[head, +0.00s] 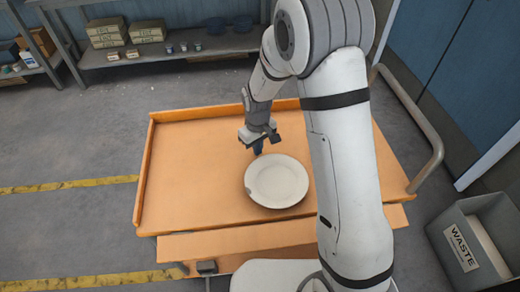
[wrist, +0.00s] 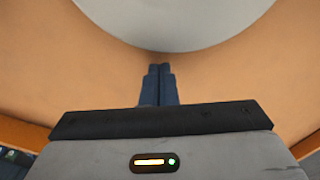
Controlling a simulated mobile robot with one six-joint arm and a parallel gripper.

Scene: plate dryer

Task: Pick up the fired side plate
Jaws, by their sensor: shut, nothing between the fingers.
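A round, off-white plate (head: 277,181) lies on the orange tray-like table top (head: 190,185). It has a small grey mark or chip at its left rim. In the wrist view the plate (wrist: 175,22) fills the top middle, with its near rim just beyond my fingertips. My gripper (head: 258,150) is at the plate's far edge in the head view. In the wrist view my gripper (wrist: 160,70) has its two dark blue fingers together with nothing between them. I cannot tell whether the fingertips touch the table top or the rim.
A raised lip edges the table top, and its left side is clear. A grey bin labelled WASTE (head: 475,245) stands at the lower right. A shelf (head: 180,50) with boxes, small jars and dark bowls is at the back. A metal rail (head: 418,130) curves at the right.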

